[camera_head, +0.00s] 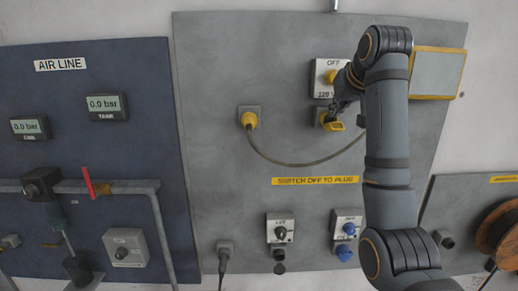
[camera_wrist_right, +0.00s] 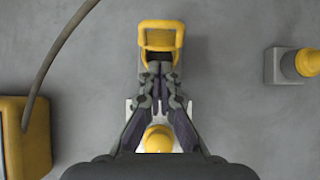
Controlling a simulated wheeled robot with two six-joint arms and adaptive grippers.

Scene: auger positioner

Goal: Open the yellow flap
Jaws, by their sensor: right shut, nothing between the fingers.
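The yellow flap (camera_head: 333,125) belongs to a grey socket below the OFF switch (camera_head: 332,78) on the grey panel. It sticks out from the socket's lower side. In the right wrist view the flap (camera_wrist_right: 161,25) is a yellow frame with a grey inner face, and a dark gap shows between it and my fingertips. My right gripper (camera_head: 343,107) is shut and empty, with its fingertips (camera_wrist_right: 160,72) at the socket beside the flap. I cannot tell if they touch it. The gripper partly hides the socket. My left gripper is not in view.
A yellow plug (camera_head: 248,119) with a hanging cable (camera_head: 290,163) is left of the socket. A yellow-framed box (camera_head: 437,73) is at the upper right, near my arm. The switch's yellow knob (camera_wrist_right: 158,139) lies below my fingers in the wrist view.

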